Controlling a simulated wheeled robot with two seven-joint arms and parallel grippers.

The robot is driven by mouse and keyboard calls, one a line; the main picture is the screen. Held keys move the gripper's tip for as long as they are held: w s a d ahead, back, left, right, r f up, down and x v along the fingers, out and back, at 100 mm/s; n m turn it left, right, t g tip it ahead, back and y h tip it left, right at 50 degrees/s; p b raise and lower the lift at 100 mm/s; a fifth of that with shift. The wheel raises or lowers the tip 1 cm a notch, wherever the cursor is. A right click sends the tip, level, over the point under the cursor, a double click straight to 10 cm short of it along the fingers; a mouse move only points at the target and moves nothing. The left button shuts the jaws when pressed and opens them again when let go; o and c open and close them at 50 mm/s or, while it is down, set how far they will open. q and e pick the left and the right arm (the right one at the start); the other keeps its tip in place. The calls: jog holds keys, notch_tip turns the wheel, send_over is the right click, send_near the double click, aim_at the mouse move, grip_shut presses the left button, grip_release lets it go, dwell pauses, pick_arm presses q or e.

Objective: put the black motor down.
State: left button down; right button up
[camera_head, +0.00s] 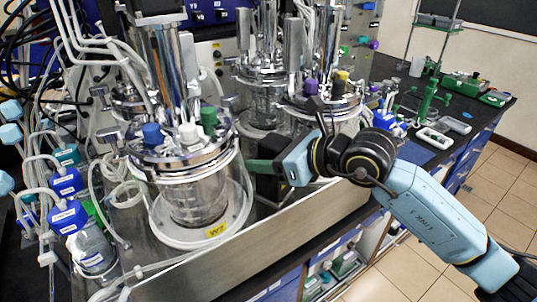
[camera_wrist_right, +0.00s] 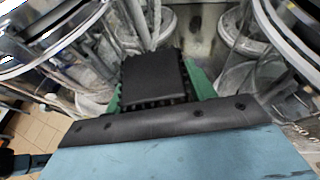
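My right gripper (camera_head: 262,168) reaches in from the right in the head view, between the front left glass vessel and the vessel behind it on the right. In the right wrist view, the black motor (camera_wrist_right: 155,78) is a square dark block with a ribbed edge. It sits between the green fingers of my right gripper (camera_wrist_right: 158,90), which lie close against both its sides. In the head view a dark shape shows just below the fingers, mostly in shadow. What lies under the motor is hidden.
The front left vessel (camera_head: 190,190) with its metal lid stands close left of the gripper. Another vessel (camera_head: 325,115) stands close behind. A raised metal tray wall (camera_head: 270,245) runs in front. Tubes and blue-capped bottles (camera_head: 70,215) crowd the left. A green stand (camera_head: 428,97) is at right.

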jog(key=shift+o, duration=0.8)
jog(key=shift+r, duration=0.15)
jog(key=b+v, duration=0.1)
jog(key=v, duration=1.1)
dwell(1.1)
